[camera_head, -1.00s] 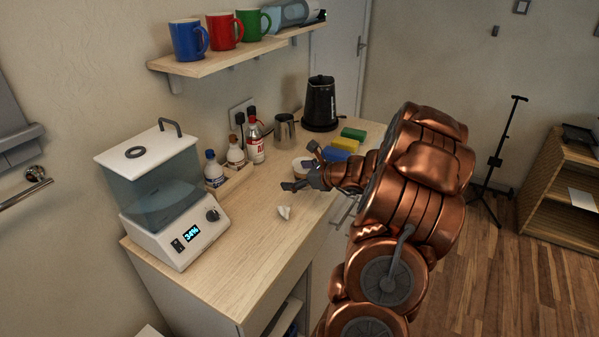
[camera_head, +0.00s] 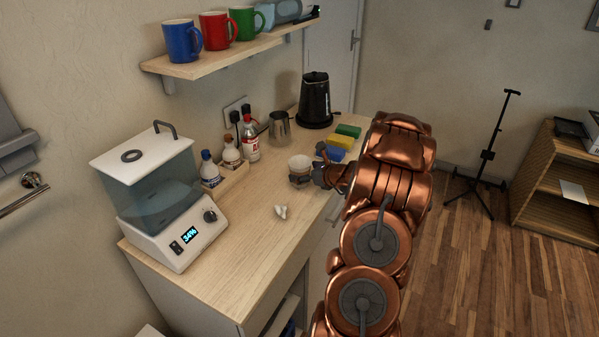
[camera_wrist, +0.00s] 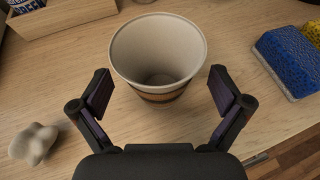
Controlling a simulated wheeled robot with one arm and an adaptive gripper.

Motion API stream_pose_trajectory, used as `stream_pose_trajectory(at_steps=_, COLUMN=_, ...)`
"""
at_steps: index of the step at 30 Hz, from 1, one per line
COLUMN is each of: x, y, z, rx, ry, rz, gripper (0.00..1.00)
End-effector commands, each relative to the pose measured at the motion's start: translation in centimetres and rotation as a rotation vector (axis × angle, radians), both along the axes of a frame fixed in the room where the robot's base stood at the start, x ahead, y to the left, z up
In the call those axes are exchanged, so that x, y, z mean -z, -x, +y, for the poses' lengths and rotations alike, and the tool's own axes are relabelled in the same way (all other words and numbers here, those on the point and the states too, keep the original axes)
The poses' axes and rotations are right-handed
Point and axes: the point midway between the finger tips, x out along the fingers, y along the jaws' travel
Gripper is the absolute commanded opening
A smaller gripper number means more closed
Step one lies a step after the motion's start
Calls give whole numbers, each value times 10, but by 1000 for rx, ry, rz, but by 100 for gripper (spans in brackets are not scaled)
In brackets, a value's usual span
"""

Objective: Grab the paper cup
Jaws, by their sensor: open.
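The paper cup (camera_wrist: 158,58) stands upright and empty on the counter in the wrist view, white inside with a brown band outside. In the head view the cup (camera_head: 299,163) is near the counter's right edge, partly hidden behind my gripper. My gripper (camera_wrist: 160,90) is open, with one finger on each side of the cup's near part. The fingers look apart from the cup's wall. In the head view my gripper (camera_head: 309,178) is low over the counter at the cup.
Blue (camera_head: 331,153), yellow and green sponges lie beyond the cup. A crumpled white piece (camera_head: 281,211) lies nearer. A wooden tray (camera_head: 233,180) with bottles, a metal pitcher (camera_head: 279,126), a black kettle (camera_head: 315,101) and a tank appliance (camera_head: 165,205) stand along the wall.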

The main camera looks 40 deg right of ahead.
Motion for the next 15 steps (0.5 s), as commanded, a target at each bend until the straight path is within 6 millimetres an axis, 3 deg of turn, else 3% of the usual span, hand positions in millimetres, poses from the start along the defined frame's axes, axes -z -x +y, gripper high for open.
stream_pose_trajectory(at_steps=6, x=7, y=-18, z=0, rx=-1, ry=1, rz=1, gripper=100)
stream_pose_trajectory(at_steps=15, x=8, y=-21, z=1, rx=-3, ry=1, rz=0, gripper=100)
